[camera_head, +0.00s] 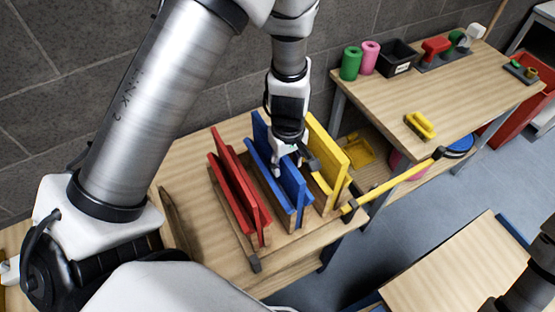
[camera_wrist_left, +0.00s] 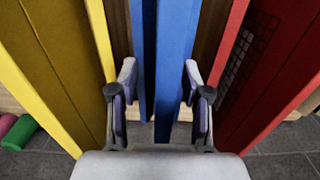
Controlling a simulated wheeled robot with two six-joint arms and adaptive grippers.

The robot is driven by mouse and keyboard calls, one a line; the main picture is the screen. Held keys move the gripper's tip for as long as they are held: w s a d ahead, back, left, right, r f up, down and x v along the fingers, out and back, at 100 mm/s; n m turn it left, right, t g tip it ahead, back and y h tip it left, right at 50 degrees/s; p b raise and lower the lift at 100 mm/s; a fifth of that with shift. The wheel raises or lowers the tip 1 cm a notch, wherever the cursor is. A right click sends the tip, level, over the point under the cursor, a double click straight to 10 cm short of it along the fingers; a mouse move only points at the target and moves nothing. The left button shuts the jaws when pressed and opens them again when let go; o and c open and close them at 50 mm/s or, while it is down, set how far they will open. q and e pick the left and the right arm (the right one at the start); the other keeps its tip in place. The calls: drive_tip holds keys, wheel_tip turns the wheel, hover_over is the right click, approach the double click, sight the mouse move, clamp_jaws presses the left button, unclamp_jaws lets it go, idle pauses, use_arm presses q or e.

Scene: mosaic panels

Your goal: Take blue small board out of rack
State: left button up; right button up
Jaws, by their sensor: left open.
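A wooden rack (camera_head: 243,241) on the near bench holds upright boards in red, blue and yellow. Blue boards (camera_head: 268,176) stand in its middle, side by side; I cannot tell for sure which is the small one. My left gripper (camera_head: 293,160) reaches down from above over the blue boards and covers part of them. In the left wrist view my left gripper (camera_wrist_left: 160,78) is open, with a finger on each side of the blue boards (camera_wrist_left: 175,60). The fingers appear apart from the blue faces. My right gripper is not in view.
Red boards (camera_head: 238,185) stand left of the blue ones, yellow boards (camera_head: 327,150) close on the right. A yellow bar (camera_head: 395,184) with dark ends extends right from the rack. A farther bench (camera_head: 460,95) carries green and pink rolls, a black bin and tools.

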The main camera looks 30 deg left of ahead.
use_arm(q)
drive_tip(key=shift+s+r, duration=0.15)
drive_tip(key=shift+s, duration=0.1)
drive_tip(key=shift+c, duration=0.7)
drive_tip(key=shift+s+r, duration=0.1)
drive_tip(key=shift+s, duration=0.1)
clamp_jaws()
drive_tip(key=shift+w+d, duration=0.1)
drive_tip(key=shift+w, duration=0.05)
